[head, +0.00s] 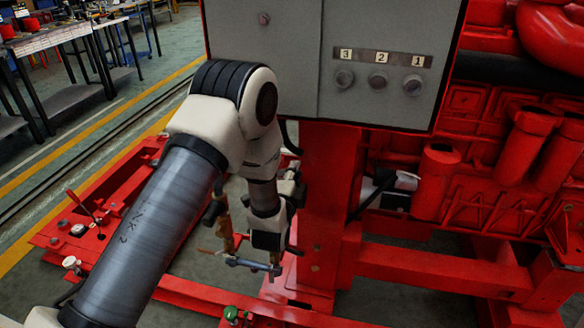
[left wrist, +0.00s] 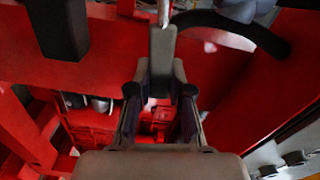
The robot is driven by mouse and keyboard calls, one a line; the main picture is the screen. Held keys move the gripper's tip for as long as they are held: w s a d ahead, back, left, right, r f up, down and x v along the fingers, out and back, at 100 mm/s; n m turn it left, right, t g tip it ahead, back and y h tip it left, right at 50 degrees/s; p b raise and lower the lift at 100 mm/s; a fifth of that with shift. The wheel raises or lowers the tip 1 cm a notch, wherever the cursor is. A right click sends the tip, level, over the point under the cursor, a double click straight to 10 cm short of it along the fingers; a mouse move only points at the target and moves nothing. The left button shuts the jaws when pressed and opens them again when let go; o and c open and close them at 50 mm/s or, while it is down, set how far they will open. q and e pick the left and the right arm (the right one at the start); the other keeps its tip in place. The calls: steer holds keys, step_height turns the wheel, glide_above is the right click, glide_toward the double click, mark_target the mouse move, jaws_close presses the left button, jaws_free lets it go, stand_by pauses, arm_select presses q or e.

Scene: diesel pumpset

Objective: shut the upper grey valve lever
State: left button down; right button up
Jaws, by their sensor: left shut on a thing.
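The grey valve lever (head: 248,264) is a short grey bar beside a brass-coloured valve pipe (head: 226,236), left of the red post. My left gripper (head: 272,258) points down at the bar's right end. In the left wrist view, a flat grey bar (left wrist: 162,58) runs between the two fingers of my left gripper (left wrist: 161,92), and they are shut on it. The fingers hide part of the bar. I cannot tell from these views how far the lever is turned. My right gripper is not in view.
A grey control box (head: 390,35) with knobs labelled 3, 2, 1 hangs just right of my left arm. A red post (head: 328,195) stands close beside the gripper. Red base rails (head: 440,272) run low, and a red engine (head: 480,150) fills the right. Workbenches (head: 75,35) stand far left.

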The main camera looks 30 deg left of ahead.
arm_select(q)
steer(key=shift+d+f+m, duration=0.1)
steer(key=shift+f+m, duration=0.5)
steer(key=shift+m, duration=0.1)
steer(key=c, duration=1)
jaws_free()
steer(key=shift+c, duration=0.2)
steer(key=v, duration=1.2)
